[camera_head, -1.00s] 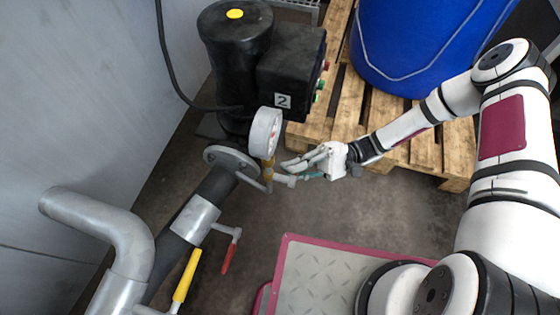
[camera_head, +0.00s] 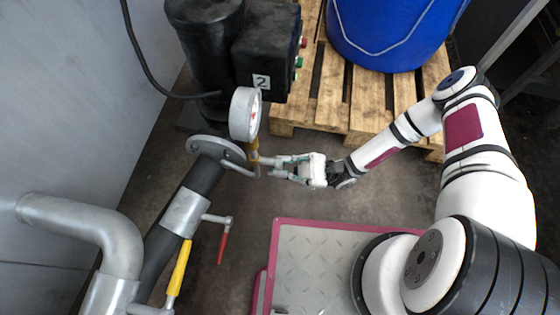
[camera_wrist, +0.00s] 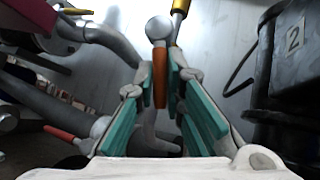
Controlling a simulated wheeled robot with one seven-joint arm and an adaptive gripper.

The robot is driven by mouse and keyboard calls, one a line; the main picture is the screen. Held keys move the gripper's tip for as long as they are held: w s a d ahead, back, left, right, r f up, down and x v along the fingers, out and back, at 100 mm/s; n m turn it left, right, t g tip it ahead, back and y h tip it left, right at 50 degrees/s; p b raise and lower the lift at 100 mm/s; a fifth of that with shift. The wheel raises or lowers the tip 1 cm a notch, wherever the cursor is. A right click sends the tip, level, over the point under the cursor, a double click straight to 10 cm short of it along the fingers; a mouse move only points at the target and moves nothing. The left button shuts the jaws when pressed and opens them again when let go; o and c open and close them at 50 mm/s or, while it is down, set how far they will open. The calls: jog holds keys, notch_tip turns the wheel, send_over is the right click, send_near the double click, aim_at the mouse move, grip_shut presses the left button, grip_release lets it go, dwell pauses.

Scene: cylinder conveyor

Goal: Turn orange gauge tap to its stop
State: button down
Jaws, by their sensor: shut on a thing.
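The orange tap handle (camera_wrist: 160,78) stands upright between the teal finger pads in the wrist view. My gripper (camera_wrist: 160,88) is shut on it, one finger on each side. In the head view my gripper (camera_head: 270,166) points left at the fitting below the round pressure gauge (camera_head: 245,113), and its fingers hide the handle. The gauge sits on a brass-coloured stem (camera_head: 253,150) beside the pipe flange. In the wrist view the end of a grey fitting (camera_wrist: 159,28) shows just above the handle.
A black pump (camera_head: 205,45) marked 2 stands behind the gauge. A red lever (camera_head: 223,247) and a yellow lever (camera_head: 179,268) are on the pipe (camera_head: 158,255) at lower left. A blue drum (camera_head: 385,35) stands on a wooden pallet (camera_head: 365,110). Floor below the gripper is clear.

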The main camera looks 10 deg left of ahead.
jog(key=shift+s+f, duration=0.15)
jog(key=shift+f, duration=0.1)
jog(key=c, duration=1.6)
grip_release()
jog(key=shift+c, duration=0.2)
jog(key=shift+r, duration=0.1)
jog(key=v, duration=1.2)
